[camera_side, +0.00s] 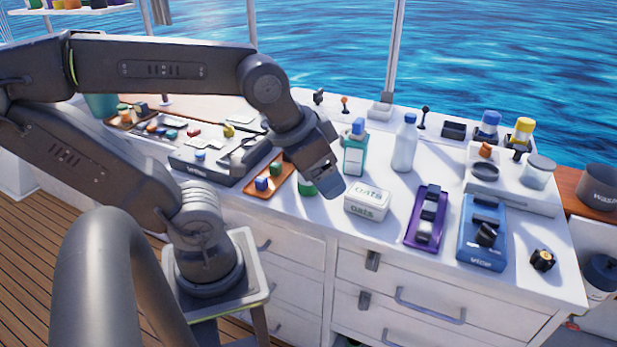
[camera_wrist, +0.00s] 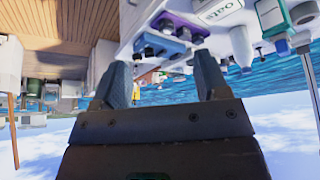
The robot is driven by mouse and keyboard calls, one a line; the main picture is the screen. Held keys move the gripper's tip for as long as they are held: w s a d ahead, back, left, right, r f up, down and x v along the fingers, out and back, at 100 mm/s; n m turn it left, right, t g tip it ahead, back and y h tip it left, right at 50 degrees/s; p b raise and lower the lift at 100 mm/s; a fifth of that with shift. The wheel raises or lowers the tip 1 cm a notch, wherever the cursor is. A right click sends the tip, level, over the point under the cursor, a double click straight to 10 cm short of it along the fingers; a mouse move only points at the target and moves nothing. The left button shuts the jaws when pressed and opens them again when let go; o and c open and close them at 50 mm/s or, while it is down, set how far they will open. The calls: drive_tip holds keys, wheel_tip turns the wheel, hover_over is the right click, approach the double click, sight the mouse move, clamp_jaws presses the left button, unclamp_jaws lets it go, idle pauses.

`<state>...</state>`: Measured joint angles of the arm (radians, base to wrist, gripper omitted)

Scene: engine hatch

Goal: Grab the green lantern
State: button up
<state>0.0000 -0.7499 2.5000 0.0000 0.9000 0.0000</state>
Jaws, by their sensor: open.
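My gripper (camera_side: 328,184) is above the middle of the white counter, pointing down and to the right in the side view. In the wrist view its two fingers (camera_wrist: 163,80) stand apart with nothing between them. A green object (camera_side: 306,186) sits on the counter just behind and below my gripper, mostly hidden by it; I cannot tell whether it is the lantern. A green bottle with a blue cap (camera_side: 354,155) stands to the right of my gripper. No thing is clearly recognisable as a green lantern.
An oats box (camera_side: 367,203), a white bottle (camera_side: 404,150), a purple tray (camera_side: 413,236) and a blue vice base (camera_side: 468,247) stand to the right. An orange tray (camera_side: 259,190) lies to the left.

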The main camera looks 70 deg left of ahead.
drive_tip(key=o, duration=0.4)
drive_tip(key=shift+c, duration=0.2)
drive_tip(key=w+a+f+n+g+y, duration=0.2)
drive_tip(key=w+a+n+g, duration=0.1)
drive_tip(key=a+n, duration=0.6)
drive_tip(key=w+a+f+n+g+y, duration=0.1)
drive_tip(key=w+a+n+g+y, duration=0.15)
drive_tip(key=a+n, duration=0.7)
drive_tip(key=shift+m, duration=0.75)
drive_tip(key=x, duration=0.5)
drive_tip(key=a+x, duration=0.1)
drive_tip(key=x, duration=0.2)
drive_tip(key=shift+w+a, duration=0.25)
drive_tip(key=shift+w, duration=0.1)
drive_tip(key=shift+x, duration=3.1)
